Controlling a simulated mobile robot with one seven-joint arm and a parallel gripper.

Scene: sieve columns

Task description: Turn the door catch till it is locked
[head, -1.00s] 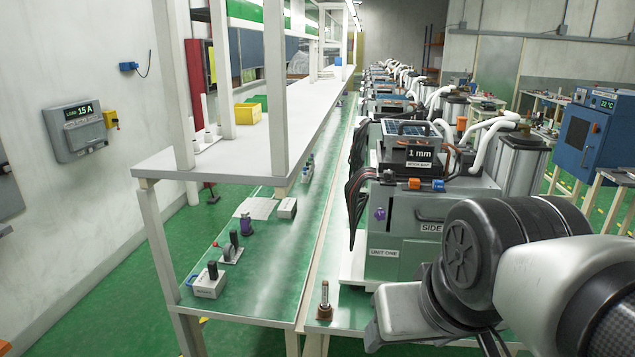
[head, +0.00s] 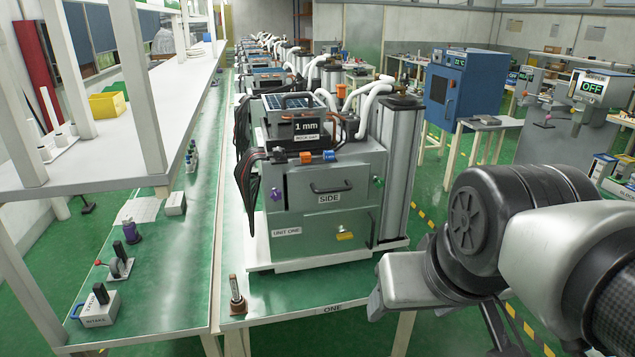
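On the grey cabinet (head: 300,188) marked UNIT ONE, a small yellow catch (head: 345,236) sits on the lower front door panel (head: 318,238). It looks roughly horizontal; I cannot tell whether it is locked. A drawer front marked SIDE, with a dark handle (head: 332,187), is above it. A purple knob (head: 276,194) is at the front left, and a green knob (head: 378,181) at the right edge. My arm is at the lower right, apart from the cabinet, and no gripper fingers show.
The cabinet stands on a green-topped bench (head: 280,318) with a brown-based post (head: 236,294) at its front left. A white shelf frame (head: 110,145) rises at the left. A blue cabinet (head: 458,85) on a stand is at the back right. Green floor lies between.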

